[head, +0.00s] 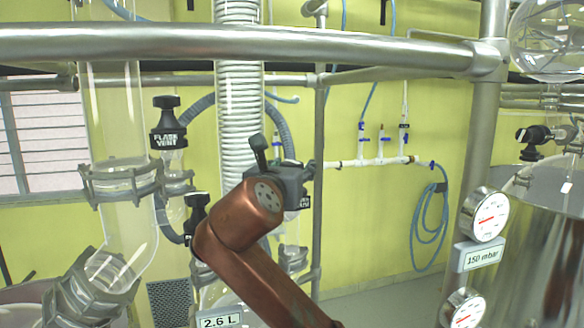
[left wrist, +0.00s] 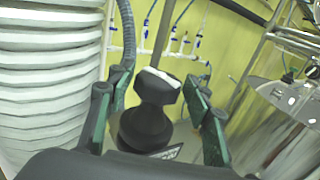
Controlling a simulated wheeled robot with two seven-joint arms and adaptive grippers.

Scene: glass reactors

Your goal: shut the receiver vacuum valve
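In the left wrist view a black valve knob (left wrist: 158,100) with a pale worn top stands between the two green-edged fingers of my left gripper (left wrist: 155,110). The fingers are spread to either side of it, and gaps show between knob and fingers. A label (left wrist: 172,152) below it is mostly hidden, so I cannot read whether this is the receiver vacuum valve. In the head view my left gripper (head: 284,168) is at the end of the copper arm and hides most of this valve; a bit of its black label (head: 304,202) shows. My right gripper is not in view.
A black FLASK VENT valve (head: 168,128) and another black knob (head: 197,205) are to the left. A ribbed white column (head: 239,110) stands close behind the gripper. A steel rail (head: 240,42) crosses above. Gauges (head: 485,215) and a steel vessel (head: 545,260) are at the right.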

